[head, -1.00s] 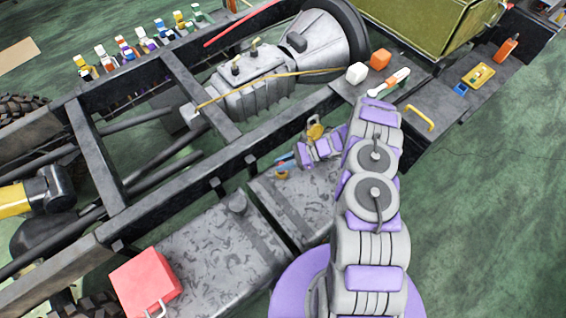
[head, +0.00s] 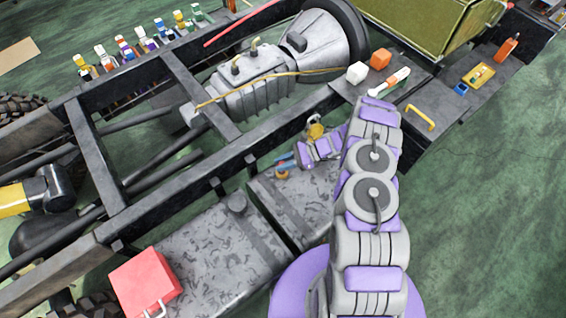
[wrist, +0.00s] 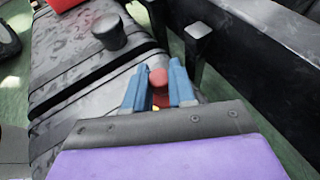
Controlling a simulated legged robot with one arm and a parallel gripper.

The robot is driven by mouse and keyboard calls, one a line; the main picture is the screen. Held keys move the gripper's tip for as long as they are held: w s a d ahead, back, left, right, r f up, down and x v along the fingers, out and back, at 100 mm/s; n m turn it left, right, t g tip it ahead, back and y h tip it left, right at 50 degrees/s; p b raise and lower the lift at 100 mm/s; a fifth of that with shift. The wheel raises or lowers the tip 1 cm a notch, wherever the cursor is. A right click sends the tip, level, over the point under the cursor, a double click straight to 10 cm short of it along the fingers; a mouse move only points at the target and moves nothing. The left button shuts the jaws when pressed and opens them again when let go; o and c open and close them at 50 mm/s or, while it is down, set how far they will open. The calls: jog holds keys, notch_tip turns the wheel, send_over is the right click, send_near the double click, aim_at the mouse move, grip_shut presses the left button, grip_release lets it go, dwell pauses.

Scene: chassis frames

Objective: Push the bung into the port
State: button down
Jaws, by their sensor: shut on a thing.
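In the wrist view my gripper (wrist: 158,88) shows two blue fingers shut on a small red rounded piece (wrist: 158,76), which looks like the bung. A bit of yellow-orange shows between the fingers below it. In the head view a small orange piece (head: 282,175) shows just under the fingers. I cannot tell whether it is part of the port. The port opening is not clearly visible, and I cannot tell if the bung touches it.
A dark filler cap (head: 236,202) stands on the neighbouring tank (head: 205,245), with a red box (head: 145,284) at its end. The black chassis rail (head: 225,170) runs beside my gripper, with upright brackets. A yellow handle (head: 420,117) and loose parts lie on the right deck.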

jog(key=shift+f+b, duration=0.9)
jog(key=shift+f, duration=0.65)
dwell(0.4)
jog(key=c, duration=0.9)
grip_release()
jog(key=shift+o, duration=0.2)
jog(key=shift+r, duration=0.1)
jog(key=p+v, duration=0.3)
jog(key=v, duration=1.4)
jog(key=shift+d, duration=0.25)
jog(key=shift+w, duration=0.1)
